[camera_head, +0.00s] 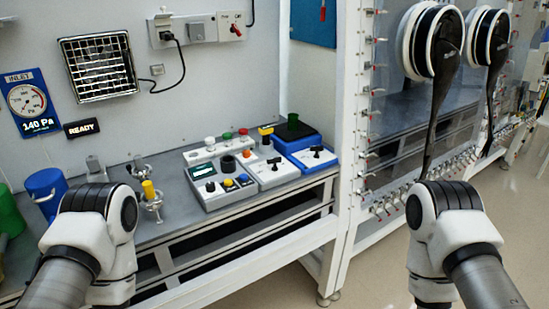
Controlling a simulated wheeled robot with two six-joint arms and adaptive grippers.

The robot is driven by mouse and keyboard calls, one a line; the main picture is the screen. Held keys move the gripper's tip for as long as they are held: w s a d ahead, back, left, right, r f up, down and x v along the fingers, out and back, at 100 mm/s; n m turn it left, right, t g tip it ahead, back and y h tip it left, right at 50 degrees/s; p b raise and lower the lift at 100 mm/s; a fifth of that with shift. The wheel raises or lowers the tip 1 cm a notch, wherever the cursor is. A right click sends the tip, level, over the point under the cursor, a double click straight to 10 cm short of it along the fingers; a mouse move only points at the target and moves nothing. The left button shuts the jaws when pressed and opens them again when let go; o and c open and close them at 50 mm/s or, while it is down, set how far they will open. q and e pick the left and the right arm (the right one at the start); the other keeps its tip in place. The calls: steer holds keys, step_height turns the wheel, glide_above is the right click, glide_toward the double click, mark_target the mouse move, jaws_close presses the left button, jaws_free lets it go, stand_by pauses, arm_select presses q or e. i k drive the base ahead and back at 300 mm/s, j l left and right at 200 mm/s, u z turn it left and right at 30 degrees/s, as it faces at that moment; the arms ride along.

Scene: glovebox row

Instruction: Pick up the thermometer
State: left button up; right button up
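I cannot pick out a thermometer in the head view. The grey bench (180,228) carries small instruments, and none of them shows clearly as one. Parts of both my arms rise from the lower left and lower right corners. Neither gripper shows, so I cannot see what they hold. My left arm covers part of the bench's left end.
A control box (213,192) with a small display, two white-topped boxes (271,174) and a blue case (297,142) stand on the bench. A glovebox frame (347,150) rises right.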

mark_target(265, 132)
steer(key=i+l+u, duration=0.4)
steer(key=l+u, duration=0.15)
steer(key=i+l+u, duration=0.1)
steer(key=l+u, duration=0.2)
steer(key=l, duration=0.15)
steer(key=i+l+u, duration=0.1)
steer(key=l+u, duration=0.15)
steer(key=l, duration=0.15)
